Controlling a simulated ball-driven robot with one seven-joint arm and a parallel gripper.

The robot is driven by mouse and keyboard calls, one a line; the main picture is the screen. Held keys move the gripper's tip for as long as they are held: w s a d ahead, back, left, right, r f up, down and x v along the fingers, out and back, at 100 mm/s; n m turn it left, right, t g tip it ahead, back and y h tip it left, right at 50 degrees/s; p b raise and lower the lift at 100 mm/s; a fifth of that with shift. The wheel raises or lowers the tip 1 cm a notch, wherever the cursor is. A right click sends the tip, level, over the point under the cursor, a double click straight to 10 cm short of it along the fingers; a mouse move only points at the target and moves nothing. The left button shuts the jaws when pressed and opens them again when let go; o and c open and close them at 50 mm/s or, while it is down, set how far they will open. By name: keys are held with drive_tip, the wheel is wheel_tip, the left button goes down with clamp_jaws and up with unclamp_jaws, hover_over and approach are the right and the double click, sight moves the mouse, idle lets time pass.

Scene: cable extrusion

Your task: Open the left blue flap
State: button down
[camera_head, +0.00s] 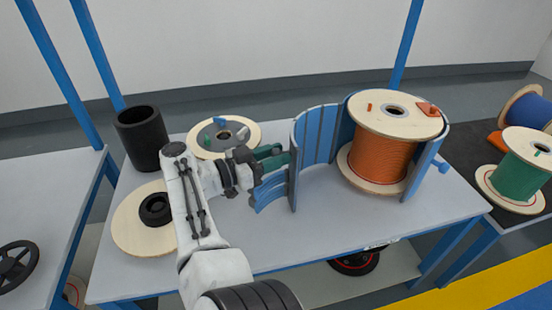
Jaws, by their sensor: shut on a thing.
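The left blue flap (316,136) is a curved, slatted panel standing left of the large orange cable spool (382,157). It is swung out from the spool, and a wide gap shows between its free edge and the spool. A blue curved piece (270,191) sticks out left of that edge; its join is partly hidden. My gripper (279,158) reaches in from the left at the flap's outer edge and is shut on the flap there. The fingertips and exact grip are hard to make out. A second blue flap (426,169) stands at the spool's right side.
On the grey table (335,222) a black cylinder (141,138), a wooden disc (128,228) with a black ring (156,208) and a flat reel (246,124) stand left and behind my arm. Green (525,161) and blue (530,108) spools stand right. The front middle is clear.

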drive_tip(key=shift+w+d+r, duration=0.1)
drive_tip(key=shift+w, duration=0.05)
drive_tip(key=c, duration=0.8)
unclamp_jaws()
drive_tip(key=shift+d, duration=0.1)
drive_tip(key=b+v, duration=0.4)
drive_tip(key=v, duration=0.7)
drive_tip(key=shift+w+b, duration=0.1)
drive_tip(key=shift+b, duration=0.25)
